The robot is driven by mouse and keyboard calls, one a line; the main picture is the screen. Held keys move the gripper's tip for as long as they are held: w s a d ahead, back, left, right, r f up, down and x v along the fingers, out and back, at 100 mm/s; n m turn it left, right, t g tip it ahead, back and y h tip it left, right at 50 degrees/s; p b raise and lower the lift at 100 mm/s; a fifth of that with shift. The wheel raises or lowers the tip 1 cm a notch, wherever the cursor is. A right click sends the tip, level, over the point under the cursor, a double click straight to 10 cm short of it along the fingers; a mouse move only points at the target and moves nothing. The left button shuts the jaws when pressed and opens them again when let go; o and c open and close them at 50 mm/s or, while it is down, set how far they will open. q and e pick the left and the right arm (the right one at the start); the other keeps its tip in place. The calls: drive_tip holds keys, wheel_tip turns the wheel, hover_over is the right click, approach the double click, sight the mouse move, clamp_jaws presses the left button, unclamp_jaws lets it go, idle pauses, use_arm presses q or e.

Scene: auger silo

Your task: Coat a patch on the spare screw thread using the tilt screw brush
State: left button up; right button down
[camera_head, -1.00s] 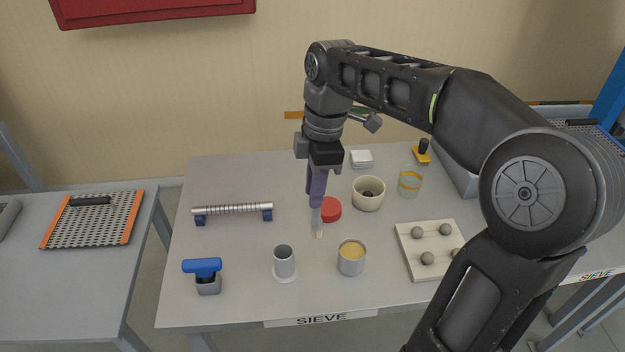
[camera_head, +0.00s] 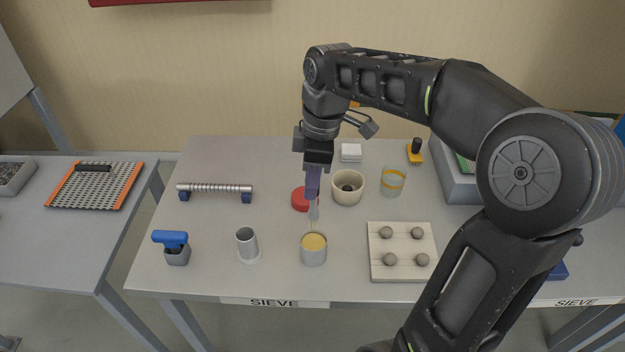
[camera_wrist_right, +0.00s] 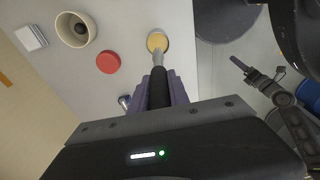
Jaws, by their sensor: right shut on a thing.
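My right gripper (camera_head: 313,172) is shut on the brush, a dark handle with a pale tip (camera_head: 313,212), and it points down. The tip is at the back rim of a grey can with yellow contents (camera_head: 314,256); I cannot tell whether they touch. In the right wrist view the brush (camera_wrist_right: 158,85) lines up with the can (camera_wrist_right: 157,41). The spare screw (camera_head: 215,187), silver and threaded, lies on two blue supports at the left. My left arm's dark end (camera_wrist_right: 262,80) shows in the right wrist view, its jaw state unclear.
Near the brush are a red disc (camera_head: 300,199), a cream cup (camera_head: 348,188) and a glass jar (camera_head: 393,181). The table between screw and disc is clear.

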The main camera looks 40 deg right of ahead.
sight(311, 211)
drive_tip(key=shift+f, duration=0.1)
drive_tip(key=shift+f+b, duration=0.6)
drive_tip(key=shift+f, duration=0.2)
use_arm(q)
drive_tip(key=shift+a+b+x, duration=0.15)
drive_tip(key=shift+b+x, duration=0.65)
drive_tip(key=shift+x, duration=0.2)
drive_tip(key=shift+a+b+x, duration=0.2)
drive_tip(key=shift+b+x, duration=0.55)
drive_tip(key=shift+x, duration=0.25)
use_arm(e)
drive_tip(key=shift+f, duration=2.1)
use_arm(q)
drive_tip(key=shift+f+b, duration=0.4)
drive_tip(key=shift+f, duration=0.1)
use_arm(e)
drive_tip(key=shift+f, duration=0.6)
use_arm(q)
drive_tip(key=shift+r, duration=0.1)
use_arm(e)
drive_tip(key=shift+r, duration=0.1)
wheel_tip(311, 211, up, 5)
drive_tip(key=p, duration=0.4)
drive_tip(key=shift+r+p, duration=0.6)
drive_tip(key=shift+r, duration=0.4)
use_arm(q)
wheel_tip(311, 211, up, 5)
drive_tip(key=shift+f, duration=0.1)
